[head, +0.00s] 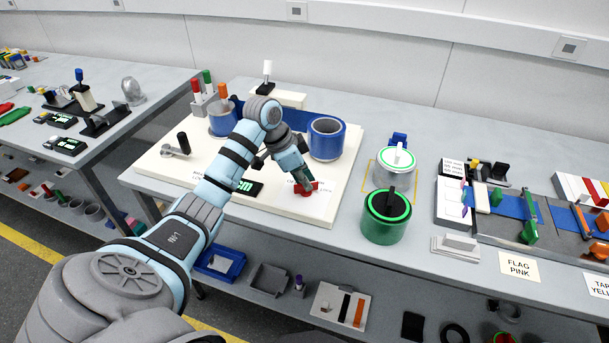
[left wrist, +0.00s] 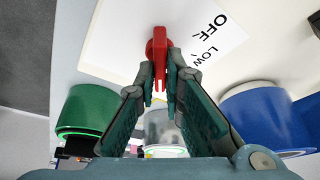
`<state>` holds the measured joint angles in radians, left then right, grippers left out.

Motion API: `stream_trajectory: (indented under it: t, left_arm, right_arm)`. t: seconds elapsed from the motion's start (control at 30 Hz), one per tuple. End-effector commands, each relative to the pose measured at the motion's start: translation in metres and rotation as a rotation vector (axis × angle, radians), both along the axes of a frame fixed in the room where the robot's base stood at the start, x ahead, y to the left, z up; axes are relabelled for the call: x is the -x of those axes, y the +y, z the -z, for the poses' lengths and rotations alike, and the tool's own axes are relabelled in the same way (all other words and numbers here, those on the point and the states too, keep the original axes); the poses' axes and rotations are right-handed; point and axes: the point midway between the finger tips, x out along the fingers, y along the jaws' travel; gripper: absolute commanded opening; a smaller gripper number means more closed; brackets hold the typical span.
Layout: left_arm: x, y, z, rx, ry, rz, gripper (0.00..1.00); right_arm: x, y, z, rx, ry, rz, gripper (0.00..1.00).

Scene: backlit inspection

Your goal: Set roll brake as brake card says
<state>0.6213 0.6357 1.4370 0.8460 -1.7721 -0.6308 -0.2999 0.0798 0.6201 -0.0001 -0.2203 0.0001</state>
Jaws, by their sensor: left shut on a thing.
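My left gripper (head: 304,183) is shut on a red brake knob (head: 310,187) at the front right of a cream board (head: 160,160). In the left wrist view the fingertips (left wrist: 160,72) close on the red knob (left wrist: 158,45). Beside it a white label (left wrist: 200,30) reads OFF and LOW; the rest of the scale is cut off. Two blue rolls, the right one (head: 327,140) and the left one (head: 222,122), stand behind with a blue web between them. I cannot make out a brake card. My right gripper is not in view.
A black display (head: 246,187) lies left of the knob. Cards reading FLAG PINK (head: 519,267) and another, partly cut off, lie near the right front edge.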

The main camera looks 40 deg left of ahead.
Motion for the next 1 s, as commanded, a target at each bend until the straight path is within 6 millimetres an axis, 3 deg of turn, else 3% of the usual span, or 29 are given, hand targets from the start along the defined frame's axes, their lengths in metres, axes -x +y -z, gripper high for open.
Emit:
stream_trajectory:
  t: [0.03, 0.6, 0.8, 1.0]
  left_arm:
    - [0.002, -0.001, -0.006, 0.003, 0.007, -0.022, 0.00]
    - [0.003, -0.005, -0.008, 0.006, 0.009, -0.514, 0.00]
    - [0.002, -0.005, -0.004, 0.005, 0.007, -0.705, 0.00]
    - [0.001, -0.005, -0.002, 0.004, 0.003, -0.893, 0.00]
  right_arm:
    - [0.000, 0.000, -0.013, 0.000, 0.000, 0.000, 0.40]
    - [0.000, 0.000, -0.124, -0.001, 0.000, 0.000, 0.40]
    - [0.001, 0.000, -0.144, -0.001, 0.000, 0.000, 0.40]
    - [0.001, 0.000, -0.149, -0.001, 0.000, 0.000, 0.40]
